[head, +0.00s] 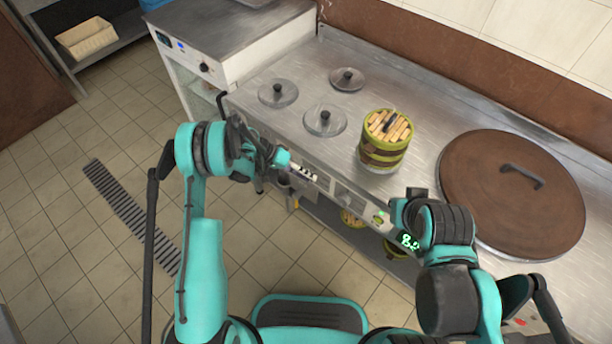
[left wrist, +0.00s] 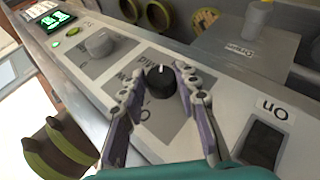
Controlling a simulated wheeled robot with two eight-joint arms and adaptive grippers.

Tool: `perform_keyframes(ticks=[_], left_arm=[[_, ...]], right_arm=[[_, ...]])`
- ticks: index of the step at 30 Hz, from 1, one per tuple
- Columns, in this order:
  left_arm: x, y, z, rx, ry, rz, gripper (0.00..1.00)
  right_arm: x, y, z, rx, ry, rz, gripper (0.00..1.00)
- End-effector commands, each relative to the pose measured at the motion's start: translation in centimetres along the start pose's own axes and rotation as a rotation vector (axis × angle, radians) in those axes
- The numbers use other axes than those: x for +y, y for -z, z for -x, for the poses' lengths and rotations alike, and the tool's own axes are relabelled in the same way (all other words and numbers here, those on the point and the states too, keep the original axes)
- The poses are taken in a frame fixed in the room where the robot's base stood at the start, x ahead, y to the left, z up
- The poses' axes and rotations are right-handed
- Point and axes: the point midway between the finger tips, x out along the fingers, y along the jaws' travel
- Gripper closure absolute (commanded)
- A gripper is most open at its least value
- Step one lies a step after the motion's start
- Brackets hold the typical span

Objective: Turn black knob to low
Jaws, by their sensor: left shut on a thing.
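The black knob (left wrist: 160,82) is on the grey front panel (left wrist: 225,110) in the left wrist view, with a white mark near its top edge. My left gripper (left wrist: 161,76) has a finger on each side of it and is shut on it. The printed labels around the knob are partly hidden by the fingers. In the head view my left gripper (head: 282,160) is at the counter's front panel, and the knob is hidden there. My right gripper (head: 396,208) is near the front edge by the green display (head: 408,241); its fingers do not show clearly.
A grey knob (left wrist: 100,43) and a black rocker switch (left wrist: 262,142) labelled On flank the black knob. On the counter stand a bamboo steamer (head: 385,150), several glass lids (head: 325,120) and a large brown lid (head: 512,195). Tiled floor lies in front.

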Motion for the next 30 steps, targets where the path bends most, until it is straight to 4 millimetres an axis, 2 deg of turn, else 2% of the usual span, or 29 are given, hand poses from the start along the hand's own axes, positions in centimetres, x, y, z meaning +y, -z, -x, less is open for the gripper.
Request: perform_keyframes(ticks=[14,15,17,18,26,30], left_arm=[[-0.1,0.1,0.0,0.001,-0.017,0.009,0.98],[-0.1,0.1,0.0,0.001,-0.017,0.010,0.67],[-0.1,0.1,0.0,0.001,-0.017,0.009,0.51],[-0.1,0.1,0.0,0.001,-0.017,0.009,0.48],[-0.1,0.0,0.0,0.000,-0.017,0.009,0.48],[-0.1,0.1,1.0,0.001,-0.017,0.010,0.48]], right_arm=[[0.0,0.0,0.0,0.000,0.000,0.000,1.00],[0.0,0.0,0.0,0.000,0.000,0.000,1.00],[0.0,0.0,0.0,0.000,0.000,0.000,1.00],[0.0,0.0,0.0,0.000,0.000,0.000,1.00],[0.0,0.0,0.0,0.000,0.000,0.000,1.00],[0.0,0.0,0.0,0.000,0.000,0.000,1.00]])
